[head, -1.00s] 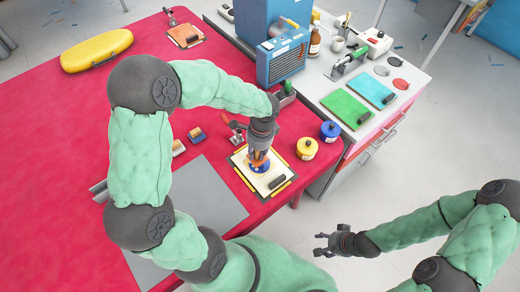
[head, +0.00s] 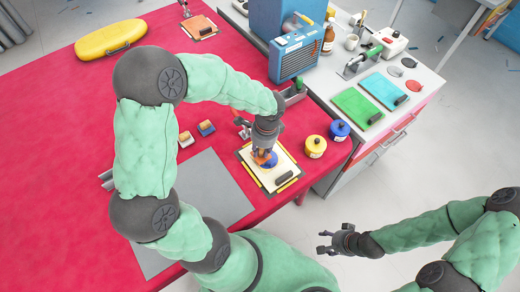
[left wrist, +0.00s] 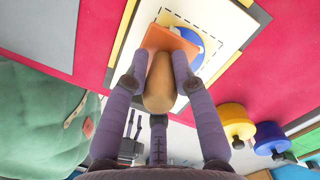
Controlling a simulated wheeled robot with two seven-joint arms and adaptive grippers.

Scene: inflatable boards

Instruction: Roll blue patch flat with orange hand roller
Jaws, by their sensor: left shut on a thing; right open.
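My left gripper (head: 262,152) is shut on the orange hand roller, whose tan rounded handle (left wrist: 159,85) lies between the fingers in the left wrist view. The tool's flat orange end (left wrist: 173,38) points at the board and overlaps the round blue patch (left wrist: 212,48). I cannot tell whether it presses on the patch. The patch (head: 268,160) sits on a cream sheet with a dashed outline (left wrist: 205,14), partly hidden by the tool and gripper. My right gripper (head: 326,241) is open and empty, over the floor, off the table's right end.
A black roller (head: 284,178) lies on the same sheet. A yellow pot (head: 314,147) and a blue pot (head: 339,130) stand to its right. A metal clamp (head: 242,124) stands just behind the sheet.

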